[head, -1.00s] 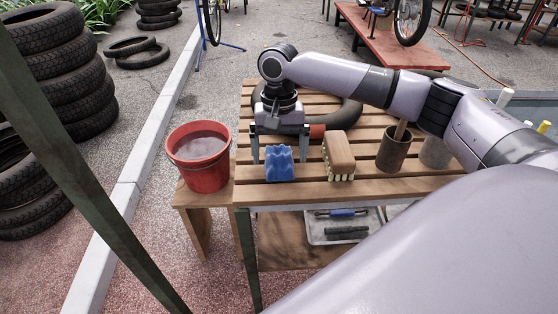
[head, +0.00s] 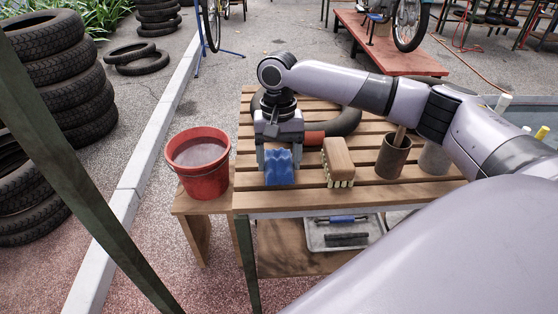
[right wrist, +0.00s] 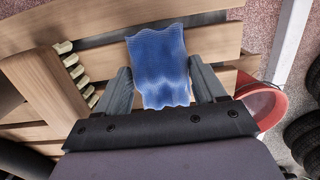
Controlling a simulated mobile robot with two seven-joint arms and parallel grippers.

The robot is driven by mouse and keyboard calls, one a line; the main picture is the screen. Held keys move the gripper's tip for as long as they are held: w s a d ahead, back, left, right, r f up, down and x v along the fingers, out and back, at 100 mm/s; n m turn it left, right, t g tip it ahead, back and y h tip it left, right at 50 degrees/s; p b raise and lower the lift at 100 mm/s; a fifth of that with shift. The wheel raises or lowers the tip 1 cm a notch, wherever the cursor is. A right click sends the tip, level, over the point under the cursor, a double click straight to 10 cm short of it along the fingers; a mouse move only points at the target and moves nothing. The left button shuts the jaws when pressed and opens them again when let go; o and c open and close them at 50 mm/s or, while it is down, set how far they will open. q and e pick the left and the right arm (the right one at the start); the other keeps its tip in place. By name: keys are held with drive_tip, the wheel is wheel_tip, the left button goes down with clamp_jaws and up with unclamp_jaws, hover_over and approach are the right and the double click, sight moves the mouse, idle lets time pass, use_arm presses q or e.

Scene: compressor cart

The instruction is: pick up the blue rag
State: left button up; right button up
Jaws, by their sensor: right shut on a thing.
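The blue rag (head: 279,168) is a crumpled, wavy cloth on the slatted wooden table, near its front left corner. My right gripper (head: 277,160) reaches down over it from behind, with a finger on each side. It is shut on the rag. In the right wrist view the rag (right wrist: 162,68) sits between the two grey fingers (right wrist: 160,88), touching them. I cannot tell whether the rag's underside still rests on the slats. My left gripper is not in view.
A wooden brush (head: 339,160) stands just right of the rag. A red bucket (head: 200,165) of liquid is on a lower stand at left. A dark hose (head: 345,118) lies behind, and a brown cup (head: 393,156) stands further right. A tray (head: 343,236) is on the lower shelf.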

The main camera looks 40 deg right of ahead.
sight(279, 157)
wheel_tip(279, 157, up, 19)
drive_tip(key=p, duration=0.4)
